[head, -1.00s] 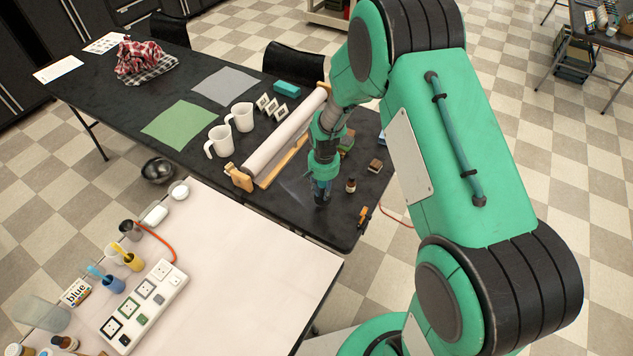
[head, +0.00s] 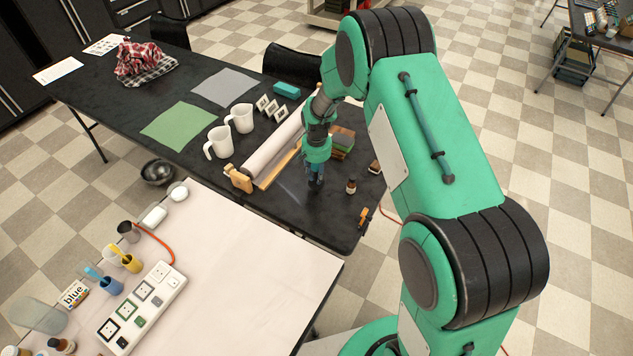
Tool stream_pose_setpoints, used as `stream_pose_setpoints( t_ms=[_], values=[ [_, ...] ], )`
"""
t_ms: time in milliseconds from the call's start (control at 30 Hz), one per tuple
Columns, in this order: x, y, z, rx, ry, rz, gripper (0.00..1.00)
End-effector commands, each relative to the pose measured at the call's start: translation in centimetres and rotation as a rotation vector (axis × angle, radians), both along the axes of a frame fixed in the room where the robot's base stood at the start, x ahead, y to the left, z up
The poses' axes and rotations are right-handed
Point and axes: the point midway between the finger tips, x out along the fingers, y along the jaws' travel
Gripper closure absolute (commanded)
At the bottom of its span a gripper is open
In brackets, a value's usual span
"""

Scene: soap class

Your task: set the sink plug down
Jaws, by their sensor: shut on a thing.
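My gripper (head: 315,186) points down over the right part of the black table (head: 332,222), between the wooden-ended roll and a small brown bottle. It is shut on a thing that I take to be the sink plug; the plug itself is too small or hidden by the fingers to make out. The fingertips are close to the table top; I cannot tell whether what they hold touches it.
A paper roll on a wooden stand (head: 268,152) lies just left of my gripper. The brown bottle (head: 351,186), a small block (head: 374,167), an orange-handled tool (head: 363,217) and stacked sponges (head: 342,143) are nearby. White jugs (head: 220,142) stand farther left. Bare table lies in front.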

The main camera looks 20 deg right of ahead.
Motion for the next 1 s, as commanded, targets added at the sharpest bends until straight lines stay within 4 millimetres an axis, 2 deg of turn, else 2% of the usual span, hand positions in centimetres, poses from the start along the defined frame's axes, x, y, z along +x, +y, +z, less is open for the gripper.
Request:
stream_pose_setpoints(
  t_ms=[333, 833, 867, 933, 1000],
  values=[
    [-0.1, 0.0, -3.2, 0.001, 0.002, 0.000, 1.00],
    [0.0, 0.0, -3.7, 0.000, 0.000, 0.000, 1.00],
    [0.0, 0.0, -3.7, 0.000, 0.000, 0.000, 0.68],
    [-0.1, 0.0, -3.7, 0.000, 0.001, 0.000, 0.54],
    [-0.1, 0.0, -3.7, 0.000, 0.001, 0.000, 0.52]
  ],
)
